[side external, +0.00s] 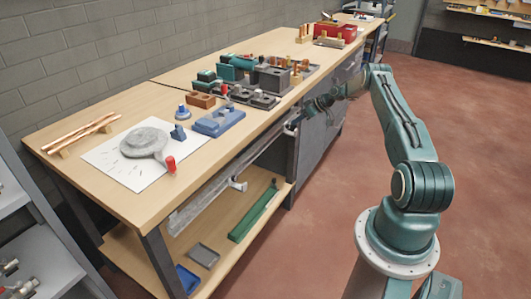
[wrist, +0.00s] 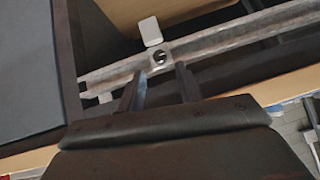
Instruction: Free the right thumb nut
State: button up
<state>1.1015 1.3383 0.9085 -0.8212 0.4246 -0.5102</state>
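A long grey metal rail (side external: 215,192) runs along the front edge of the bench, under its top. In the wrist view the rail (wrist: 235,42) crosses the picture at a slant. A small round dark-centred fitting (wrist: 159,57), which looks like the right thumb nut, sits on the rail below a pale tab (wrist: 150,31). My gripper (wrist: 158,76) is open and empty, its two fingers on either side of and just short of this fitting. In the side view my gripper (side external: 297,121) is at the rail's right end and hides the nut there.
A pale bracket (side external: 238,184) hangs on the rail further left. The lower shelf (side external: 225,235) holds a green bar (side external: 253,212) and trays. The bench top (side external: 120,120) carries a grey pan-like part, a blue fixture (side external: 219,121) and other tools. Grey panels stand right of the rail.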

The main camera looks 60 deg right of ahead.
aim_at(290, 132)
jog(key=shift+x, duration=2.8)
jog(key=shift+a+f, duration=0.1)
jog(key=shift+s, duration=0.1)
jog(key=c, duration=0.5)
